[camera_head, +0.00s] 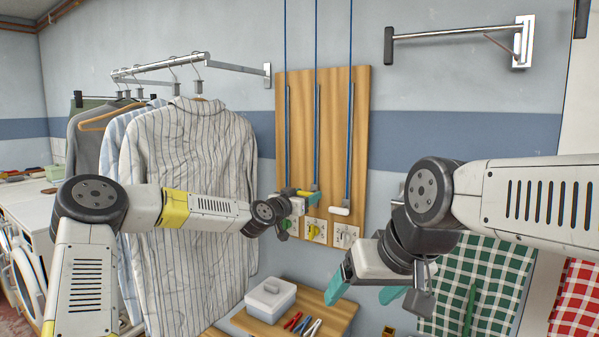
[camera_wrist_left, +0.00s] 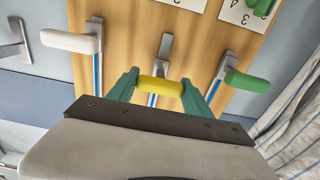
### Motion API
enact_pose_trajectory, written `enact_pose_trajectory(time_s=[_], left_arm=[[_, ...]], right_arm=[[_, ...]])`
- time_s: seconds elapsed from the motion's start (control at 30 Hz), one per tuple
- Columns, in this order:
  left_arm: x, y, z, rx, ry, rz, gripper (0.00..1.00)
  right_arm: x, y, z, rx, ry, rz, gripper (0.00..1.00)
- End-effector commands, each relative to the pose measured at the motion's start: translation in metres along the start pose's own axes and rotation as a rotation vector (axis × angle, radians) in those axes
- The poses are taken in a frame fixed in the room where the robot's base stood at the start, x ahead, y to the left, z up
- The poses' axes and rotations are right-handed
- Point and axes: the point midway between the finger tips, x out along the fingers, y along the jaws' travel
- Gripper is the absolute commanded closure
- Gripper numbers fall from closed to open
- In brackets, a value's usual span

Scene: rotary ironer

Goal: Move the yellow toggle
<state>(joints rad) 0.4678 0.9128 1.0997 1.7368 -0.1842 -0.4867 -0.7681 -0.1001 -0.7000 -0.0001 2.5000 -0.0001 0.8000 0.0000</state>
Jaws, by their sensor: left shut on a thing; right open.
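The yellow toggle (camera_wrist_left: 160,86) sits on a metal lever in the middle of the wooden board (camera_head: 360,110). My left gripper (camera_wrist_left: 163,82) is shut on it, one teal finger at each end. In the head view the gripper and wrist (camera_head: 297,203) cover most of the toggle. The white toggle (camera_wrist_left: 70,41) and the green toggle (camera_wrist_left: 247,82) are on either side, apart from the fingers. The white toggle also shows in the head view (camera_head: 339,211). My right gripper (camera_head: 366,290) is open and empty, in front of the wall below the board.
Striped shirts (camera_head: 185,190) hang on a rail left of the board. A wooden shelf (camera_head: 335,316) below carries a lidded white box (camera_head: 270,298) and several coloured pegs (camera_head: 303,324). Checked cloths (camera_head: 478,285) hang at right. Number plates (camera_head: 345,236) sit low on the board.

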Motion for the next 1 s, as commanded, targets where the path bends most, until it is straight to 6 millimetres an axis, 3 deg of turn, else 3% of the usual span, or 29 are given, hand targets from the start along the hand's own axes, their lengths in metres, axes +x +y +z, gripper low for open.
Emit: enact_pose_trajectory(time_s=[0.03, 0.2, 0.7, 0.73, 0.83, 1.0], left_arm=[[0.000, 0.001, 0.014, -0.004, -0.011, 0.004, 1.00], [0.000, 0.001, 0.033, -0.003, -0.009, 0.003, 1.00], [-0.001, 0.000, 0.043, -0.002, -0.012, 0.001, 1.00], [-0.001, 0.000, 0.043, -0.002, -0.013, 0.001, 0.38], [0.000, -0.001, 0.042, -0.002, -0.010, 0.001, 0.20], [0.000, -0.001, 0.040, -0.001, -0.006, 0.000, 0.20]], right_arm=[[0.000, 0.000, 0.000, 0.000, 0.000, 0.000, 0.20], [0.000, 0.000, 0.000, 0.000, 0.000, 0.000, 0.20], [0.000, 0.000, 0.000, 0.000, 0.000, 0.000, 0.20], [0.000, 0.000, 0.000, 0.000, 0.000, 0.000, 0.20], [0.000, 0.000, 0.000, 0.000, 0.000, 0.000, 0.20], [0.000, 0.000, 0.000, 0.000, 0.000, 0.000, 0.20]])
